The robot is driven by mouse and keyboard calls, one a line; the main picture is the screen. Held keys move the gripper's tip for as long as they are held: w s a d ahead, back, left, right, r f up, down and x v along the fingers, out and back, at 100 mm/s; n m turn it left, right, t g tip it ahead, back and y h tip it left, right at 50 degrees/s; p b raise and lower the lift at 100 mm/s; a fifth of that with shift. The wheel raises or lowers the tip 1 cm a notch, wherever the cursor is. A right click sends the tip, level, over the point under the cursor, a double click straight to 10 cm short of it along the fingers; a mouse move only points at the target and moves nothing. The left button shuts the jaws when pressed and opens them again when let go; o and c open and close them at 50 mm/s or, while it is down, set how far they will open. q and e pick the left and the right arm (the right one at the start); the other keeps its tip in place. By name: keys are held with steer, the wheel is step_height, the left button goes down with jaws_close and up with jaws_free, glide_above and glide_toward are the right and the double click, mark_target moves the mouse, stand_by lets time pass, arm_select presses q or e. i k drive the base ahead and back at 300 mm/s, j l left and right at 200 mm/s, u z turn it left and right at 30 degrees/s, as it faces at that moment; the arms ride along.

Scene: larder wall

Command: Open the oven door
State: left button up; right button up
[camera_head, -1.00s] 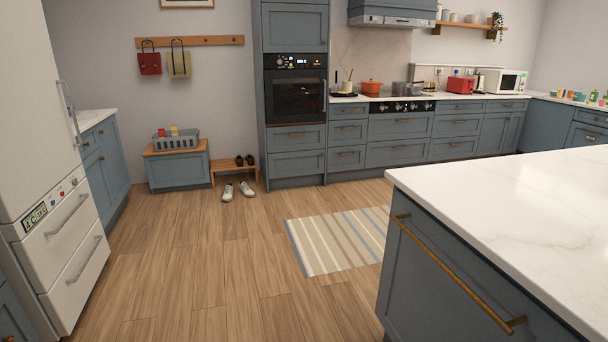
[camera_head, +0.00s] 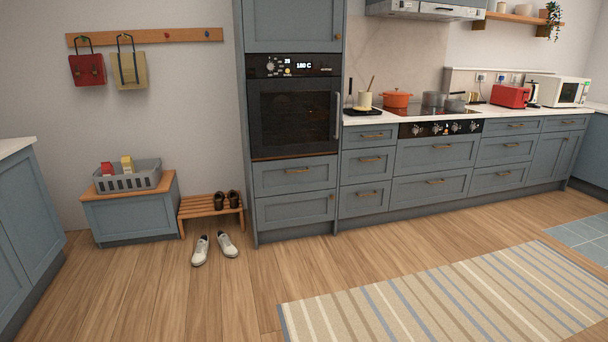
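The black built-in oven (camera_head: 294,110) stands in a tall blue-grey cabinet, a little left of the middle of the head view. Its oven door (camera_head: 292,118) looks shut and has a dark glass pane. A vertical silver door handle (camera_head: 338,115) runs along the door's right edge. Neither of my grippers shows in this view.
White shoes (camera_head: 214,247) lie on the floor left of the oven, before a low wooden rack (camera_head: 211,206). A storage bench (camera_head: 133,212) with a grey basket stands farther left. A striped rug (camera_head: 450,295) lies front right. Bare wooden floor lies before the oven.

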mark_target(288, 116)
steer(key=i, duration=3.15)
